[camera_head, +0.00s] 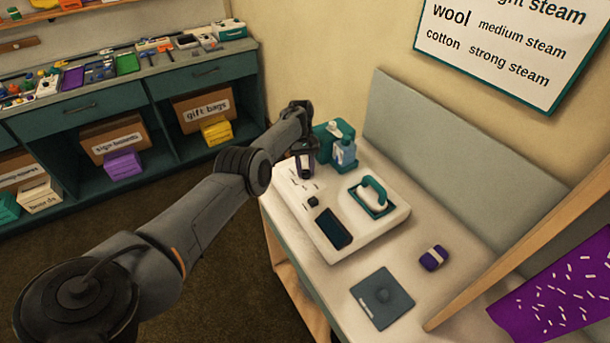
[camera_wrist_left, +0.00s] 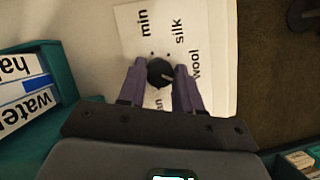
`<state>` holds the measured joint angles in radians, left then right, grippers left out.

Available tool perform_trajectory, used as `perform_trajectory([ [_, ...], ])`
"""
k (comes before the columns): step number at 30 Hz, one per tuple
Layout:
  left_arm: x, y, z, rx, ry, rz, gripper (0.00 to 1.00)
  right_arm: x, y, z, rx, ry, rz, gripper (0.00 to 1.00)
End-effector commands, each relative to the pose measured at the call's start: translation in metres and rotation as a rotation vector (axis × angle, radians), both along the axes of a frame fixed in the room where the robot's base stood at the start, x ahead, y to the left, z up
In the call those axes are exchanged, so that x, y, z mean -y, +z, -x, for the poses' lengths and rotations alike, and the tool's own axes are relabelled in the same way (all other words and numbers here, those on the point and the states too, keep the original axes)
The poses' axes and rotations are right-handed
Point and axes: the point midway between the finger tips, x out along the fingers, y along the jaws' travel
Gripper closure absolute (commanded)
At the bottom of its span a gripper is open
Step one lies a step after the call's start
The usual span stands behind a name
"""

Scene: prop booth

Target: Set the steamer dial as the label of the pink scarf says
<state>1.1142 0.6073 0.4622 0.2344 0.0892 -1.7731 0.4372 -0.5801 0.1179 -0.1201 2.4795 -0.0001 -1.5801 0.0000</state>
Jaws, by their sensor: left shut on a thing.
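The white steamer base (camera_head: 365,232) stands on the bench, with a teal-handled head (camera_head: 375,195) lying on it. My left gripper (camera_head: 304,172) is at its far left corner, over printed labels. In the left wrist view, my left gripper (camera_wrist_left: 160,78) is shut on the black round dial (camera_wrist_left: 160,69), one finger on each side. The labels "min", "silk" and "wool" show around the dial; another is mostly hidden by a finger. A pale mark on the dial lies toward its right side; I cannot tell exactly which label it points at. No pink scarf is in view.
A wall sign (camera_head: 500,45) reads "wool medium steam" and "cotton strong steam"; its top line is cut off. A teal holder with a bottle (camera_head: 345,153) stands beside my gripper. A purple-white block (camera_head: 434,258) and grey plate (camera_head: 382,299) lie right of the steamer.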

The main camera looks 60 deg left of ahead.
Motion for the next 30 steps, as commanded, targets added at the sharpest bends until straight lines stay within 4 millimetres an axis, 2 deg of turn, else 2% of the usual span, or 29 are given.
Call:
perform_trajectory([
  [1, 0.0, -0.005, 0.0, 0.0, -0.03, -0.001, 0.96, 0.0, -0.009, 0.0, 0.0, 0.002, 0.002, 0.57],
  [9, 0.001, -0.002, -0.001, -0.001, -0.144, 0.0, 0.96, 0.002, -0.022, 0.0, 0.0, 0.004, 0.007, 0.57],
  [27, 0.001, 0.0, -0.001, 0.0, -0.18, -0.001, 0.96, 0.0, -0.024, 0.0, 0.001, 0.0, 0.0, 0.57],
  [28, 0.001, 0.0, -0.001, 0.0, -0.18, -0.001, 0.61, 0.0, -0.024, 0.0, 0.001, -0.001, -0.001, 0.57],
  [30, 0.001, 0.0, -0.001, 0.0, -0.18, -0.001, 0.51, 0.0, -0.024, 0.0, 0.001, -0.001, -0.003, 0.57],
])
